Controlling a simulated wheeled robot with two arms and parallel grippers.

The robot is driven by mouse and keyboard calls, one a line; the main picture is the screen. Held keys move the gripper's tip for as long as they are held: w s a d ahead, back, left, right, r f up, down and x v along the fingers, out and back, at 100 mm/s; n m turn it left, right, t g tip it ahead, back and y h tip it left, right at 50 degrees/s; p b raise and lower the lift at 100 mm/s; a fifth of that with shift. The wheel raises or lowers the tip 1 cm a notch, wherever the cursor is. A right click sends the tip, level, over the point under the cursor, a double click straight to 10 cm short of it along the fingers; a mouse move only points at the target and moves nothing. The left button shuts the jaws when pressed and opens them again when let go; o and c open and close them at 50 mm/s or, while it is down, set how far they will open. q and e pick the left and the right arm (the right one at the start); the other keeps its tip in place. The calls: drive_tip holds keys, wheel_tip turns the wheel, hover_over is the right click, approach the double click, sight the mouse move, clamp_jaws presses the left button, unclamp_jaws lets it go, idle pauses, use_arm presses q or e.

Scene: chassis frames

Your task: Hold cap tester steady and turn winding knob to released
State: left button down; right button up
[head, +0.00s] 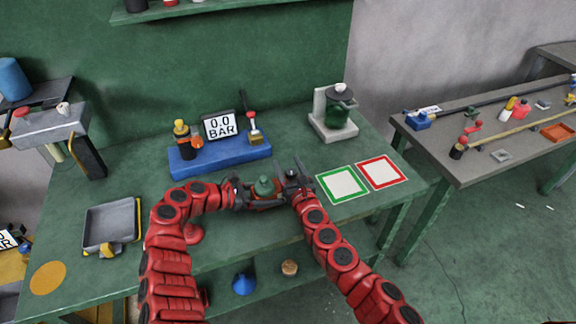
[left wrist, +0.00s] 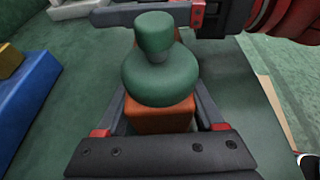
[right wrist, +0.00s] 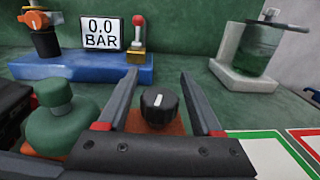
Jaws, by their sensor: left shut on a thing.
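The cap tester has an orange-brown body (head: 262,203) with a green rounded cap (head: 264,187) on top, standing on the green bench. My left gripper (head: 243,189) is shut on the body; in the left wrist view its fingers lie along both sides of the orange block (left wrist: 160,121) below the green cap (left wrist: 160,75). The dark winding knob (right wrist: 159,105) has a white mark pointing roughly up in the right wrist view. My right gripper (right wrist: 160,85) is open, with its fingers apart on either side of the knob. Gaps show between fingers and knob.
A blue stand (head: 220,157) with a 0.0 BAR display (head: 219,125) is behind the tester. A grey machine with a green jar (head: 333,115) stands back right. Green-framed (head: 342,185) and red-framed (head: 381,172) pads lie right. A grey tray (head: 110,227) sits left.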

clamp_jaws()
drive_tip(key=shift+r+n+g+y, duration=0.15)
drive_tip(key=shift+n+g+y, duration=0.25)
drive_tip(key=shift+n+y, duration=0.5)
drive_tip(key=y, duration=0.1)
drive_tip(key=n+g+y, duration=0.1)
drive_tip(key=shift+a+n+y, duration=0.25)
drive_tip(key=shift+n+y, duration=0.05)
drive_tip(key=shift+y, duration=0.1)
drive_tip(key=shift+s+a+n+g+y, duration=0.25)
drive_tip(key=shift+n+g+y, duration=0.15)
drive_tip(key=shift+y, duration=0.2)
drive_tip(key=shift+o, duration=0.8)
unclamp_jaws()
